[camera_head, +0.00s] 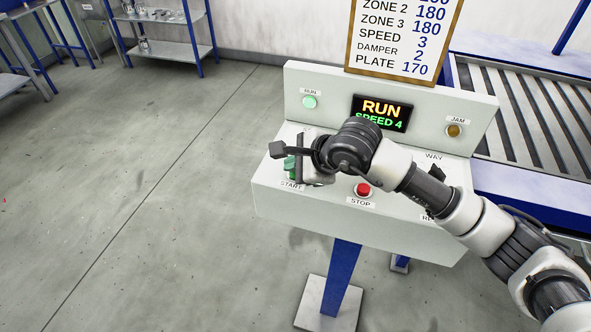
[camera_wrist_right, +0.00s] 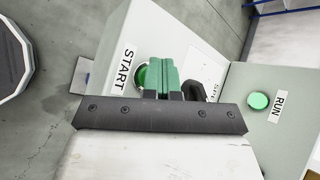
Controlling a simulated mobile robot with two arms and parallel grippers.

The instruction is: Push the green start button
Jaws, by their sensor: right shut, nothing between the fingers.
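The green start button (camera_wrist_right: 141,77) shows in the right wrist view beside its START label (camera_wrist_right: 124,68), partly hidden by my fingers. My right gripper (camera_wrist_right: 170,80) has green fingertips that are shut and empty. They overlap one side of the button in this view; I cannot tell whether they touch it. In the head view, my right gripper (camera_head: 291,168) is over the left end of the control console (camera_head: 420,225), just above the START label (camera_head: 291,185), and the button is mostly hidden there. My left gripper is not in view.
The display (camera_head: 382,112) reads RUN, SPEED 4. A green RUN lamp (camera_head: 310,102), an amber JAM lamp (camera_head: 453,130) and a red STOP button (camera_head: 363,189) are on the console. A black knob (camera_wrist_right: 194,88) is close behind my fingers. Open floor (camera_head: 130,200) lies left; a roller conveyor (camera_head: 520,110) stands right.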

